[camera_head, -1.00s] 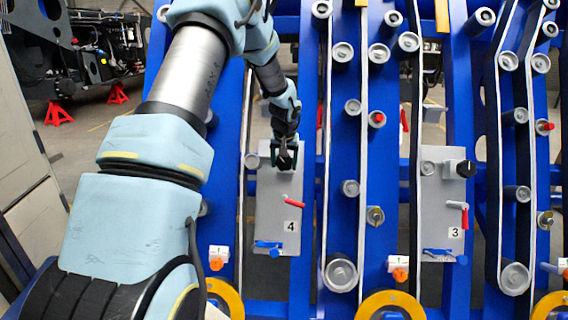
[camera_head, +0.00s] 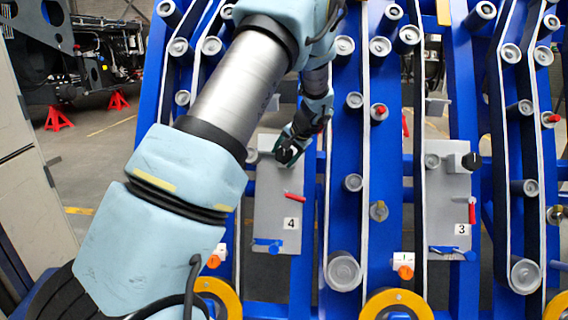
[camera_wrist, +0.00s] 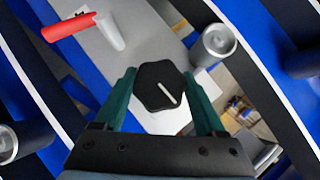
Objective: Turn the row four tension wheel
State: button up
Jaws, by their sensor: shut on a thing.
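The row four tension wheel is a black lobed knob (camera_wrist: 160,86) with a white pointer line, on the grey panel marked 4 (camera_head: 278,215). In the wrist view the knob sits between the two green fingers of my gripper (camera_wrist: 163,98), which is shut on it. The pointer line slants toward the lower right in that view. In the head view my gripper (camera_head: 287,153) is at the top of panel 4 and hides most of the knob.
Panel 4 also carries a red handle (camera_head: 295,197) and a blue lever (camera_head: 268,244). A grey roller (camera_wrist: 214,42) stands close beside the knob. Panel 3 (camera_head: 447,210), with its own black knob (camera_head: 471,161), is to the right. Blue beams and belts flank the panels.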

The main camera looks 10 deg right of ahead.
jog(key=shift+f+m+t+y+b, duration=0.1)
jog(key=shift+m+t+y+b, duration=0.45)
jog(key=shift+m+b, duration=0.6)
jog(key=o, duration=1.3)
jog(key=v, duration=1.1)
jog(key=shift+f+p, duration=0.1)
jog(key=shift+p, duration=0.2)
